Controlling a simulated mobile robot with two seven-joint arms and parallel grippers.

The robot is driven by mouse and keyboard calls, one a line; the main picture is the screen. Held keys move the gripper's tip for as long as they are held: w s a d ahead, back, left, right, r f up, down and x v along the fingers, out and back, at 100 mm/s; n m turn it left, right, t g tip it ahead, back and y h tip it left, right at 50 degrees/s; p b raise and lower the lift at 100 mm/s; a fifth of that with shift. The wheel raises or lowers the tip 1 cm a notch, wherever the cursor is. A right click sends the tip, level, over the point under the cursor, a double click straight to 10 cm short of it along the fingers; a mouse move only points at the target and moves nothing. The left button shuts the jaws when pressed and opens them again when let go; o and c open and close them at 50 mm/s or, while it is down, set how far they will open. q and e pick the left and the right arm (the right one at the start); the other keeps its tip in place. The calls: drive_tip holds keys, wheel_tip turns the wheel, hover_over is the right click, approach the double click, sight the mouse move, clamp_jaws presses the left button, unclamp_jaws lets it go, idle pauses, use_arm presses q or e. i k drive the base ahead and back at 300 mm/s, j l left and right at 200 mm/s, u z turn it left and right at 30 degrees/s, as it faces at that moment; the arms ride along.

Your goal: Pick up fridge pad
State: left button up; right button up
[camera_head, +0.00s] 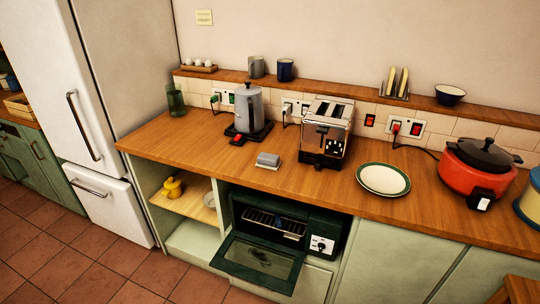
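No pad shows on the visible faces of the fridge. Neither of my grippers is in view.
The wooden counter (210,137) holds a grey kettle (248,107), a butter dish (268,160), a toaster (326,130), a plate (383,179) and a red cooker (475,170). Below, the dark oven's door (258,262) hangs open over the tiled floor (110,265).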

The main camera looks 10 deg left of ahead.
sight(266, 160)
drive_tip(key=i+l, duration=0.25)
drive_tip(key=i, duration=0.2)
drive_tip(key=i+l+u, duration=0.15)
drive_tip(key=i, duration=0.25)
drive_tip(key=l, duration=0.05)
